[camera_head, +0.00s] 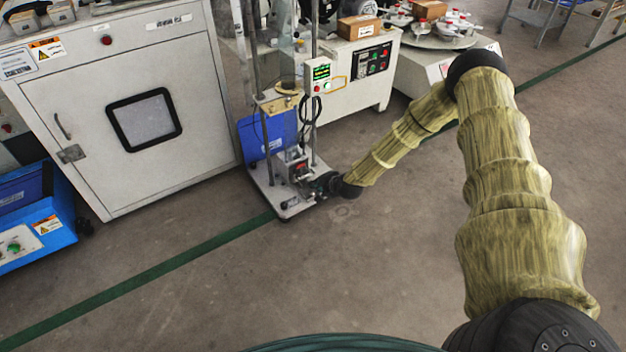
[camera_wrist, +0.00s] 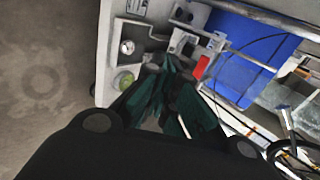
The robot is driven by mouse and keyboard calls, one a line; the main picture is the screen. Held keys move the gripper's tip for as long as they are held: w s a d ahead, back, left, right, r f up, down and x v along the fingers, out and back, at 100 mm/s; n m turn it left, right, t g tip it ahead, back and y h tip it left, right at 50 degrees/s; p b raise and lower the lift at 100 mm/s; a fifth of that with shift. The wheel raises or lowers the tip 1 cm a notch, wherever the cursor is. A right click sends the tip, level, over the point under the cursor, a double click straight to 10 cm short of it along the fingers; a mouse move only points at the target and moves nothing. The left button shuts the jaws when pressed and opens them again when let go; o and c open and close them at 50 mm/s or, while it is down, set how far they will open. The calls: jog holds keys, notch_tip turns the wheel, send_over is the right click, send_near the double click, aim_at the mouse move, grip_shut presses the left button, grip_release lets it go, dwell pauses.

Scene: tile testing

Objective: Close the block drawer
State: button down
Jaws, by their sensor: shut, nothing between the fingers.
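My gripper (camera_head: 318,186) is low beside the base of a tall test stand with metal posts. In the wrist view, its dark green fingers (camera_wrist: 163,72) are together at the tips, with nothing seen between them. The tips are at or very near a small grey metal block assembly (camera_head: 293,165) with a red part (camera_wrist: 203,66). I cannot tell whether they touch it. This assembly on the white base plate (camera_head: 268,198) may hold the block drawer; no drawer front shows clearly, and my fingers hide part of it.
A green knob (camera_wrist: 123,80) and a round gauge-like part (camera_wrist: 127,47) sit near the fingers. A blue panel (camera_head: 262,137) stands behind. A large white cabinet (camera_head: 190,100) is at left, and a control box (camera_head: 319,74) hangs above. The floor in front is clear.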

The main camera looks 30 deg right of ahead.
jog(key=p+v, duration=0.4)
jog(key=v, duration=0.6)
jog(key=s+a+f+n+g+y, duration=0.1)
jog(key=s+a+f+n+g, duration=0.25)
jog(key=s+a, duration=0.6)
jog(key=s+a+f+n+g, duration=0.25)
jog(key=s+a+n, duration=0.25)
jog(key=s+a, duration=0.5)
jog(key=s+r+n+g+h, duration=0.3)
jog(key=s+n, duration=0.4)
jog(key=s, duration=1.6)
notch_tip(320, 180, up, 37)
jog(key=g+p, duration=0.1)
jog(key=p, duration=3.5)
jog(key=shift+s+d+y+p, duration=0.15)
jog(key=shift+d+y+p, duration=0.15)
jog(key=shift+d, duration=0.05)
